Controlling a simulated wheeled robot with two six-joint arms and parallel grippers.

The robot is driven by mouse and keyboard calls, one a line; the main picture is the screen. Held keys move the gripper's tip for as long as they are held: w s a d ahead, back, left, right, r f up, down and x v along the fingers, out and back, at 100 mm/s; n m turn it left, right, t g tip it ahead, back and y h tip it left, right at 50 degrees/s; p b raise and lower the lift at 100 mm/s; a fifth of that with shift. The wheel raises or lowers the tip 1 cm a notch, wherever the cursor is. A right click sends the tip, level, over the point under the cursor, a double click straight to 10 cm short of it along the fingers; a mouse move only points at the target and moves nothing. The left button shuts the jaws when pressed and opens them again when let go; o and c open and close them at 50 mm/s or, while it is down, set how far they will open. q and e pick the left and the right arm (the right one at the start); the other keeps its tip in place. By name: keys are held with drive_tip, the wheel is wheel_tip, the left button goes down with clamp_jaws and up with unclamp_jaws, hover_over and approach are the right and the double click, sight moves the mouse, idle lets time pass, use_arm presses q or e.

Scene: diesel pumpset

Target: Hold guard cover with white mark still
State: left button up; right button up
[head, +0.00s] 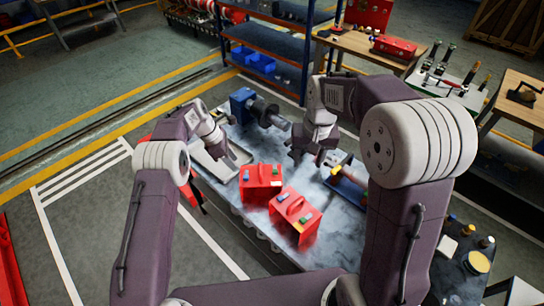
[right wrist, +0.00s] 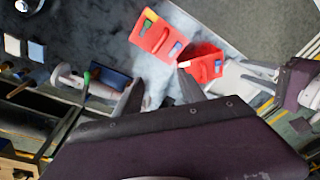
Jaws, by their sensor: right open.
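Two red guard covers with small coloured marks stand on the grey bench: one (head: 261,184) at the back and one (head: 296,217) nearer me. In the right wrist view one red cover (right wrist: 154,40) shows yellow and blue patches, and the other (right wrist: 203,66) lies to its right.
The pale tray (head: 226,162) lies at the bench's left end. A blue and dark machine part (head: 258,107) stands at the back. A yellow-handled tool (head: 334,170) is right of my right gripper. Jars (head: 477,262) stand at the bench's right end.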

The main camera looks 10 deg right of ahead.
drive_tip(key=w+a, duration=0.2)
drive_tip(key=w, duration=0.6)
drive_tip(key=g, duration=0.1)
hover_over(275, 177)
wheel_tip(275, 177, down, 15)
drive_tip(key=shift+n, duration=0.4)
wheel_tip(275, 177, down, 8)
drive_tip(key=shift+w, duration=0.1)
drive_tip(key=shift+f, duration=0.3)
clamp_jaws()
